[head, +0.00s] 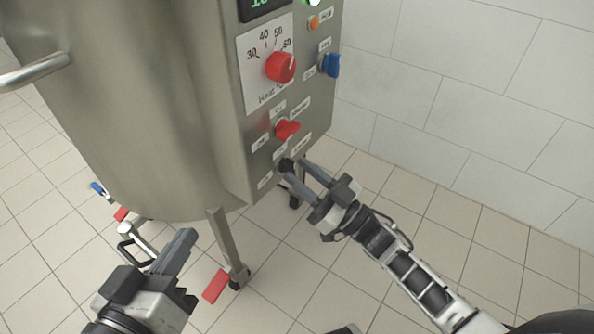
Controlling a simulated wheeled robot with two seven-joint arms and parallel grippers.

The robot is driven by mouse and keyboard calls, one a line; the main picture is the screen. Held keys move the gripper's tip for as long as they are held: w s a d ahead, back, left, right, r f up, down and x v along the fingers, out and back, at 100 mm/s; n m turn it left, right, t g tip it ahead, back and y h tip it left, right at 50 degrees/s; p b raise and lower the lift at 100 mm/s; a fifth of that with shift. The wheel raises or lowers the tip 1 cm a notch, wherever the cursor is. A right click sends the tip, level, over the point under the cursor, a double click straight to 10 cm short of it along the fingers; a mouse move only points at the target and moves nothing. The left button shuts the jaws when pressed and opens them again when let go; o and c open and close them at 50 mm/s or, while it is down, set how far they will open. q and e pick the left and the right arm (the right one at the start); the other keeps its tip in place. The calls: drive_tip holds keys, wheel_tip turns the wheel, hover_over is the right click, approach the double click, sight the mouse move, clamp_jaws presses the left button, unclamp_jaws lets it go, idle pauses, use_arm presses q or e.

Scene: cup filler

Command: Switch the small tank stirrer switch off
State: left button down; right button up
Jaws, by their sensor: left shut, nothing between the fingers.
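The small steel tank (130,110) carries a control panel on its right side. A red selector switch (287,130) sits mid-panel with several small labels around it. Below it is a black switch (286,164) with a label above and another below left. The labels are too small to read, so I cannot tell which is the stirrer switch. My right gripper (294,171) is open, its two fingertips apart close to the black switch; I cannot tell whether they touch it. My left gripper (189,237) is shut and empty, low in front of the tank.
Higher on the panel are a red heat dial (281,67), a blue switch (330,64), an orange light (314,23) and a green display. A tank leg (227,245) and a valve pipe (134,237) are near my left gripper. The tiled floor at right is clear.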

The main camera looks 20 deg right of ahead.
drive_tip(key=shift+x, duration=0.85)
clamp_jaws()
